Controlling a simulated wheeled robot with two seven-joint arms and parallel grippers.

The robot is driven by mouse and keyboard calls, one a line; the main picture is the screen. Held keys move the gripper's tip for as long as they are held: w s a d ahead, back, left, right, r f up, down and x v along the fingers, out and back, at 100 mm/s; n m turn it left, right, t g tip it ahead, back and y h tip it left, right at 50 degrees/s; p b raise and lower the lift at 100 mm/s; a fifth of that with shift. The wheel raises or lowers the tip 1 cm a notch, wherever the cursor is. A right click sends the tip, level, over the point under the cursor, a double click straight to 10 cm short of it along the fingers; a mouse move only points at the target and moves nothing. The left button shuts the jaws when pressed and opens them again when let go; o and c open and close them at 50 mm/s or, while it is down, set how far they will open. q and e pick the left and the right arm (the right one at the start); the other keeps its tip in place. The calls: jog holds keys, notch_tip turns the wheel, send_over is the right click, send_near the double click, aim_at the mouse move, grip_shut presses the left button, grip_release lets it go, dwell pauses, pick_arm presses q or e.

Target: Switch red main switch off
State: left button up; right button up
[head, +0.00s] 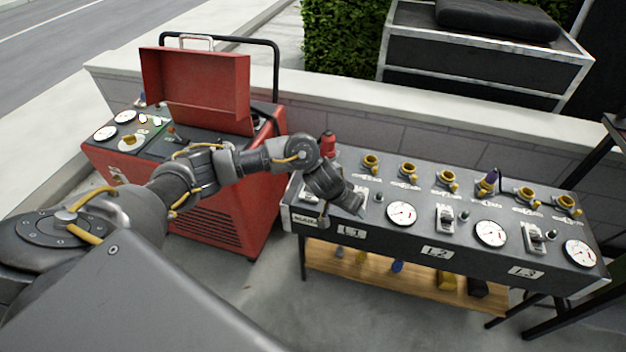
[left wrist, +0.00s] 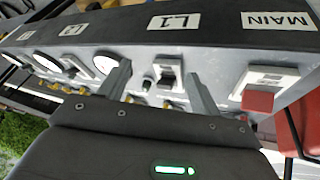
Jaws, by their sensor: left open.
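The red main switch (left wrist: 258,102) shows in the left wrist view, on a light plate beside the MAIN label (left wrist: 278,21). In the head view my left gripper hides it. My left gripper (head: 343,212) is at the left end of the dark control panel (head: 385,235). In the left wrist view its fingers (left wrist: 160,76) are open and apart. The grey L1 switch (left wrist: 167,75) appears between them, and the red switch lies outside them to the right. I cannot tell whether the fingers touch the panel. My right gripper is not in view.
The panel carries gauges (head: 401,213), other grey switches (head: 445,218) and yellow sockets (head: 447,177). A red upright part (head: 327,143) stands at its back left. A red generator (head: 225,210) with a raised lid stands to the left. A low wall (head: 390,125) runs behind.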

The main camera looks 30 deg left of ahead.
pick_arm(q)
jog(key=w+a+r+n+y, duration=0.1)
jog(key=a+r+n+y, duration=0.1)
jog(key=a+r, duration=0.35)
jog(key=w+a+r+n+y, duration=0.1)
jog(key=a+r+n+y, duration=0.15)
jog(key=a, duration=0.65)
jog(key=shift+g+h, duration=0.25)
jog(key=shift+g, duration=0.05)
jog(key=b+x, duration=0.2)
jog(key=x, duration=0.1)
jog(key=b+x, duration=0.3)
jog(key=shift+s+f, duration=0.1)
jog(key=shift+f, duration=0.25)
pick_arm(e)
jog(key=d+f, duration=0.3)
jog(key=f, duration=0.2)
pick_arm(q)
jog(key=shift+w+f, duration=0.35)
jog(key=shift+f, duration=0.15)
jog(key=shift+x, duration=1.05)
jog(key=shift+w+a+f+b, duration=0.1)
jog(key=shift+w+f+b, duration=0.1)
jog(key=shift+f+b, duration=0.15)
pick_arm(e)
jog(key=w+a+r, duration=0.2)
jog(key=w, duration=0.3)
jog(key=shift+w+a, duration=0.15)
